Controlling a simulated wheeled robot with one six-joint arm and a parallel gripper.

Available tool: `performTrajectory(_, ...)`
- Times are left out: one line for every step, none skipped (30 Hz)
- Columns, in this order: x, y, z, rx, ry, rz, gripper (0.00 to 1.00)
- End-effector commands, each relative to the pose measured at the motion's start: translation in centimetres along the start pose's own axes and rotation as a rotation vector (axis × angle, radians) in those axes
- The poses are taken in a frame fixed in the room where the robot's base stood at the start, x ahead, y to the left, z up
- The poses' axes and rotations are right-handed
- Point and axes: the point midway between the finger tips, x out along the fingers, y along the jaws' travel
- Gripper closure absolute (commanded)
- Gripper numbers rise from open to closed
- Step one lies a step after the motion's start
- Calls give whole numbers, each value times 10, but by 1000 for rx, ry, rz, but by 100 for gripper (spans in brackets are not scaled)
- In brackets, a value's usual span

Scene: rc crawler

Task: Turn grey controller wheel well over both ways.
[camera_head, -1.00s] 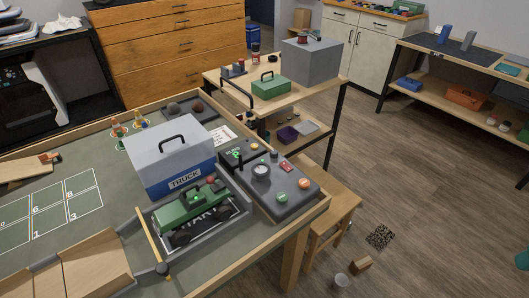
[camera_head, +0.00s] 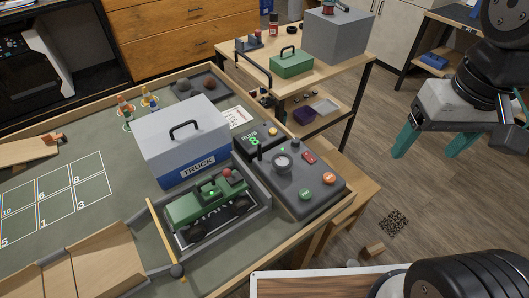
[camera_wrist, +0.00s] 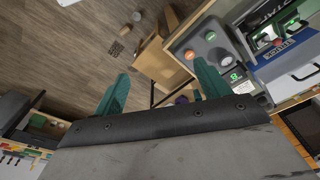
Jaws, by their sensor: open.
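The grey controller (camera_head: 303,180) sits at the right edge of the table, with a round wheel (camera_head: 283,163), a red switch, and green and orange buttons on its top. In the wrist view the controller (camera_wrist: 196,45) shows at upper right. The green crawler truck (camera_head: 207,201) stands in a grey tray in front of the white and blue TRUCK box (camera_head: 183,143). My gripper (camera_head: 432,145) hangs at the right over the floor, with teal fingers apart and nothing between them. It is well to the right of the controller, apart from it. The fingers (camera_wrist: 160,90) also show in the wrist view.
A counter box (camera_head: 256,140) reading RUNS 8 stands behind the controller. A side table (camera_head: 262,52) behind holds a green toolbox (camera_head: 291,64) and a grey box (camera_head: 336,35). A wooden stool (camera_head: 352,185) is beside the table. A yellow barrier bar (camera_head: 165,240) stands at the tray's left end.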

Motion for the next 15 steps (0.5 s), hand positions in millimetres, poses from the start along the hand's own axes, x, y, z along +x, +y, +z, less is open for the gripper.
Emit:
performTrajectory(5, -7, -13, -4, -15, -2, 25)
performTrajectory(8, -12, -22, -4, -19, -3, 25)
performTrajectory(14, -20, -34, -2, -28, -5, 25)
performTrajectory(18, -27, -44, -2, -33, -6, 25)
performTrajectory(24, -35, -54, -2, -39, -7, 25)
performTrajectory(32, -46, -68, -1, -46, -8, 25)
performTrajectory(39, -55, -77, 0, -52, -8, 25)
performTrajectory(46, -64, -86, 2, -57, -9, 25)
performTrajectory(57, -78, -97, 4, -64, -8, 25)
performTrajectory(65, -88, -106, 5, -67, -8, 25)
performTrajectory(74, -98, -112, 6, -73, -8, 25)
performTrajectory(86, -112, -121, 9, -79, -7, 25)
performTrajectory(95, -122, -126, 10, -83, -6, 25)
performTrajectory(104, -133, -132, 12, -86, -5, 25)
performTrajectory(116, -145, -136, 15, -92, -3, 25)
